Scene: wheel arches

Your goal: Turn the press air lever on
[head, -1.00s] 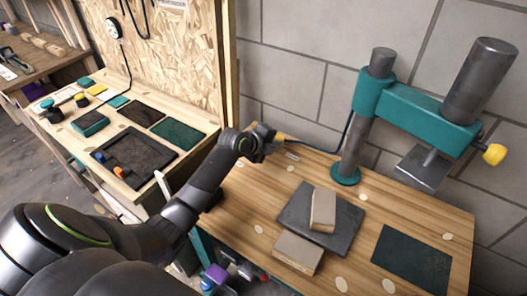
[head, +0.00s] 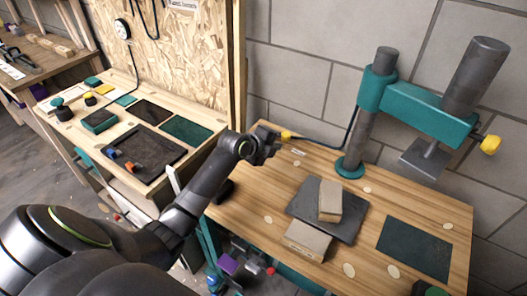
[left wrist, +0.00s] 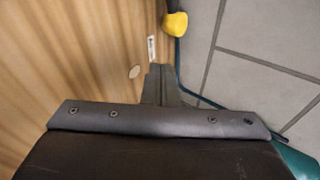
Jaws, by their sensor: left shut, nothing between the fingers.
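The air lever's yellow handle (head: 287,135) is at the back left edge of the wooden press table, by the wall, with a dark hose running from it toward the press. It also shows at the top of the left wrist view (left wrist: 175,24). My left gripper (head: 274,142) is close beside it, on its left in the head view. In the left wrist view the fingers (left wrist: 161,82) are together and empty, with a gap between their tips and the yellow handle. The lever's pivot is not clear. My right gripper is not in view.
The teal press (head: 425,105) with a yellow knob (head: 490,144) stands at the table's back. Two beige blocks (head: 330,200) (head: 307,240) are at a dark plate (head: 352,222). A dark green mat (head: 414,248) lies at right. A second bench (head: 150,190) with a black tray stands left.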

